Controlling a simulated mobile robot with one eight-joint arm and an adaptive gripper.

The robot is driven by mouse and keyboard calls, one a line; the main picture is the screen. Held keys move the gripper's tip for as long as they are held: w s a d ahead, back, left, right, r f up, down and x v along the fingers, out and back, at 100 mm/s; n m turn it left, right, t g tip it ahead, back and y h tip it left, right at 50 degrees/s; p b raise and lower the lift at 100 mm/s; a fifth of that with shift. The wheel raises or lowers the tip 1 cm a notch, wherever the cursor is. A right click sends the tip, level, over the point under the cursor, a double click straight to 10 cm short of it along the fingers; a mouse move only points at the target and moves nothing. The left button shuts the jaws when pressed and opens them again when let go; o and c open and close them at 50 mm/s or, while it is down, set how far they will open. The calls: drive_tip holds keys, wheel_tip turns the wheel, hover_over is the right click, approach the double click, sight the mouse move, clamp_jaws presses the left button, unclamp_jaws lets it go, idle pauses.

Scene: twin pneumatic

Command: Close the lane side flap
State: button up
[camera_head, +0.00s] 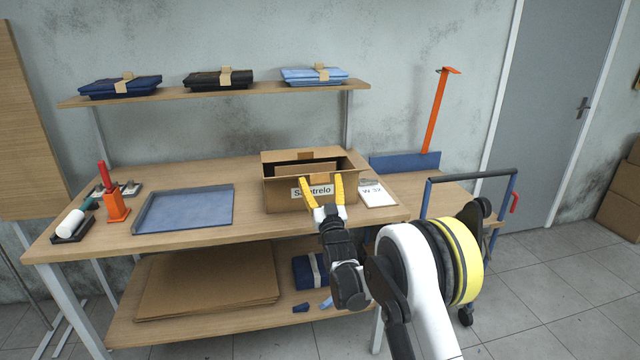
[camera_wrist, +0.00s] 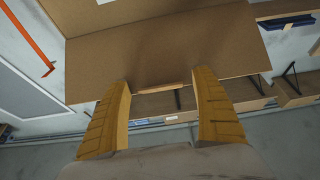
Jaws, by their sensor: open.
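An open cardboard box (camera_head: 282,199) stands on the workbench, with a white printed label (camera_head: 312,191) on its front face. A back panel with tape (camera_head: 287,155) and another inner panel (camera_head: 306,169) show at its top; I cannot tell which is the lane side flap. My gripper (camera_head: 322,180) has yellow fingers spread apart, one either side of the label, in front of the box. They look empty. In the wrist view, a broad cardboard face (camera_wrist: 170,50) lies beyond the open gripper (camera_wrist: 162,80); contact cannot be told.
A blue tray (camera_head: 188,209) lies left of the box, and a white card (camera_head: 376,194) lies right. An overhead shelf (camera_head: 215,91) holds folded packs. Bench between tray and box is clear.

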drive_tip(key=c, duration=1.4)
drive_tip(key=shift+c, duration=0.2)
